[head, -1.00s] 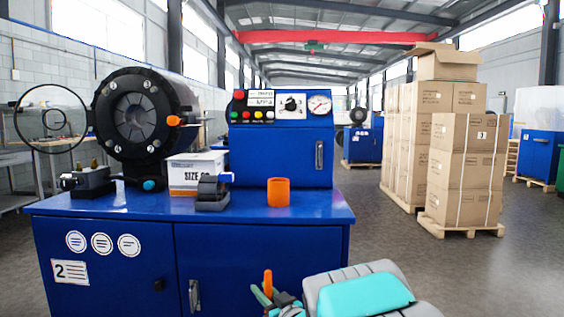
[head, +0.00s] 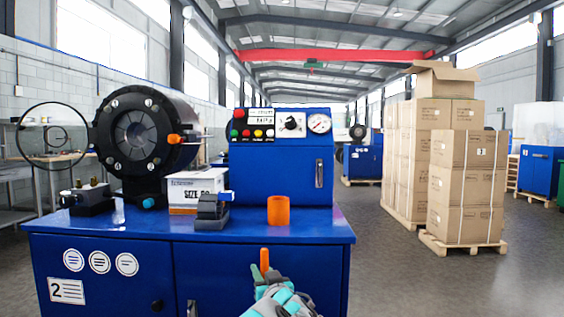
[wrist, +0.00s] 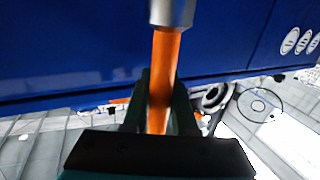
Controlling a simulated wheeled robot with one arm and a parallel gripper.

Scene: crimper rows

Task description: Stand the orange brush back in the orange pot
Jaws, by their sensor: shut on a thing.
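The orange pot (head: 278,211) stands upright near the front right of the blue bench top, apart from everything else; no brush shows in it. My gripper (head: 262,271) is in front of the cabinet's front face, below and slightly left of the pot. It is shut on the orange brush (head: 264,259), whose handle points up. In the wrist view, the orange handle of the brush (wrist: 163,75) runs between the dark green fingers of my gripper (wrist: 160,90), with a silver ferrule at the top of the picture. The bristles are out of view.
The blue bench (head: 100,222) carries a box (head: 193,191), a small dark grey holder (head: 212,211) left of the pot, and a black crimper head (head: 137,132). A control cabinet (head: 280,168) rises behind the pot. Stacked cartons (head: 465,180) stand on pallets at right.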

